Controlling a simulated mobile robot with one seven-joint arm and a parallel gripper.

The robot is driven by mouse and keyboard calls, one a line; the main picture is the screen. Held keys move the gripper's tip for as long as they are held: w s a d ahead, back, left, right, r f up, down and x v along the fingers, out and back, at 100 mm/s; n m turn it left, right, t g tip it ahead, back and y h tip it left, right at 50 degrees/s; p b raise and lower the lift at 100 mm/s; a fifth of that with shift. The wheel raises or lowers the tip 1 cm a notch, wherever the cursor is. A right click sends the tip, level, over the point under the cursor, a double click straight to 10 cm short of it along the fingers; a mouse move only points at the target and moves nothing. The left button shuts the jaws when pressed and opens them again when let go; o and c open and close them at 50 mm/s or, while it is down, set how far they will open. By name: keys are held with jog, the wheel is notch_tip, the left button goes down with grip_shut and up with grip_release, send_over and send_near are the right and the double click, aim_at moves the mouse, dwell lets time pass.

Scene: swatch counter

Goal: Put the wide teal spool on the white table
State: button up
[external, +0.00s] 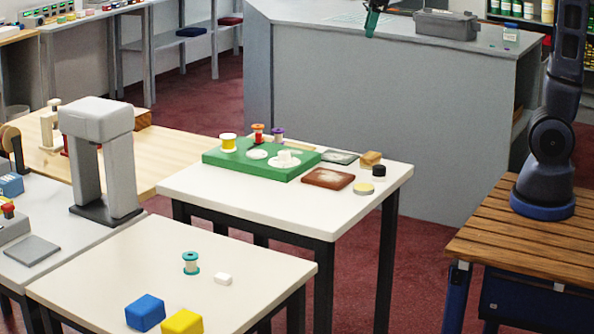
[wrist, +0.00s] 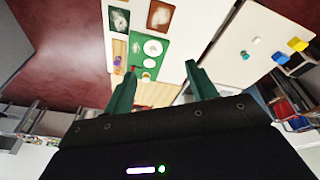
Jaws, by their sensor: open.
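A teal spool (external: 191,263) with a pale middle stands upright on the pale front table (external: 110,262). It shows small in the wrist view (wrist: 245,55), on the table at the right. A second white-topped table (external: 230,202) stands behind it and bears a green board (external: 268,174). My gripper (external: 371,22) is high at the top of the external view, far from the spool. In the wrist view its two green fingers (wrist: 156,72) are spread with nothing between them.
A blue block (external: 145,313), a yellow block (external: 182,322) and a small white block (external: 223,279) lie near the teal spool. Several spools stand on the green board. A brown tray (external: 328,179) lies beside it. A grey arch-shaped stand (external: 98,125) rises at left.

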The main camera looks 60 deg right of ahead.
jog(key=s+d+f+m, duration=0.1)
jog(key=s+d, duration=0.3)
jog(key=s, duration=0.4)
jog(key=s+d+f+m+t, duration=0.1)
jog(key=s+d+f+m, duration=0.1)
jog(key=s+d, duration=0.3)
jog(key=s+d+f+m, duration=0.2)
jog(key=s+d+f, duration=0.2)
jog(key=s, duration=0.6)
jog(key=shift+s+d+t+h, duration=0.3)
jog(key=shift+s+d, duration=0.1)
jog(key=shift+d, duration=0.05)
jog(key=shift+o, duration=0.4)
jog(key=shift+s+d+f+m, duration=0.15)
jog(key=shift+s+f+m, duration=0.1)
jog(key=shift+s+m, duration=0.1)
